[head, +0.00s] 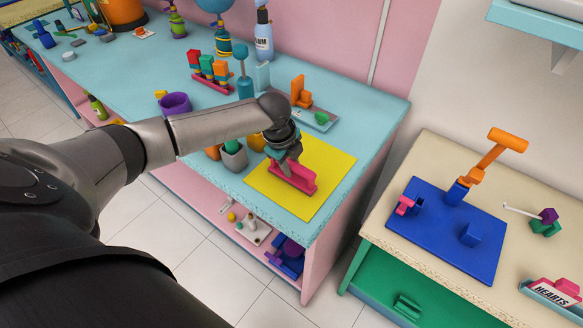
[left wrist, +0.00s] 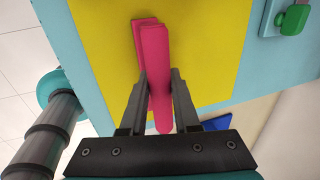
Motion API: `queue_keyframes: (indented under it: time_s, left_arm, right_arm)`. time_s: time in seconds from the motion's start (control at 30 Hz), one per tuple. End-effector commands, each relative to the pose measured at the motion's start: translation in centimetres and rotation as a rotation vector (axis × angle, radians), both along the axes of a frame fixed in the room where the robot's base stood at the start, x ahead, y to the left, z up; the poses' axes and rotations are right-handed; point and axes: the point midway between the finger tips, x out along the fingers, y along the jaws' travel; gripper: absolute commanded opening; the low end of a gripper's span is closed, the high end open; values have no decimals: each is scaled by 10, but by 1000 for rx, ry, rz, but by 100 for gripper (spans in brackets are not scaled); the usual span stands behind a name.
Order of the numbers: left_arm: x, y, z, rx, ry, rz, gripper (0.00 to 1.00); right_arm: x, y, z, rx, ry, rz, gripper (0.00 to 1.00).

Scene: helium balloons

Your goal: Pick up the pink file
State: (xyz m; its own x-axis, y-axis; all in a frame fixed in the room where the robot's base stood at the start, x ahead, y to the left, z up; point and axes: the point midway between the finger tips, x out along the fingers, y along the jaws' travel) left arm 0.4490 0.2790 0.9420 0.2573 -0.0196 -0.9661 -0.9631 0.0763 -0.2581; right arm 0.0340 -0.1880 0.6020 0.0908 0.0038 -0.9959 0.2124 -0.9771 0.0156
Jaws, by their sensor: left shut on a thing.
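The pink file (head: 291,179) is at the yellow mat (head: 322,193) on the blue table. My left gripper (head: 289,164) is over it from above, with its fingers on the file. In the left wrist view the pink file (left wrist: 153,60) is a long narrow piece between the two fingers of my left gripper (left wrist: 158,88), which is shut on it. I cannot tell whether the file touches the yellow mat (left wrist: 205,50). My right gripper is not in view.
A grey tray (head: 322,118) with an orange piece (head: 299,92) lies behind the mat. A grey cup (head: 233,155) and a purple cup (head: 174,103) stand to the left. A second table (head: 400,222) with a blue mat (head: 466,258) is at right.

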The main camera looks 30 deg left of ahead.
Motion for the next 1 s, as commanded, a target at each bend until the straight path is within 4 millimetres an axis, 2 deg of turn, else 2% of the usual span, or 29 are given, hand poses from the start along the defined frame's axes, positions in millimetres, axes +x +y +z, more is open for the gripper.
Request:
queue_keyframes:
  time_s: [0.17, 0.37, 0.8, 1.0]
  left_arm:
    - [1, 0, 8, 0, -3, 0, 0]
    - [1, 0, 38, 1, -5, -2, 0]
    - [2, 0, 159, -2, -7, 0, 0]
    - [1, 0, 190, -1, -4, 1, 0]
  right_arm:
    - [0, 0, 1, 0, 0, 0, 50]
    - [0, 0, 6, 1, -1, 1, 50]
    - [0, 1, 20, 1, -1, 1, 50]
    - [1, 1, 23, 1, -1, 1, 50]
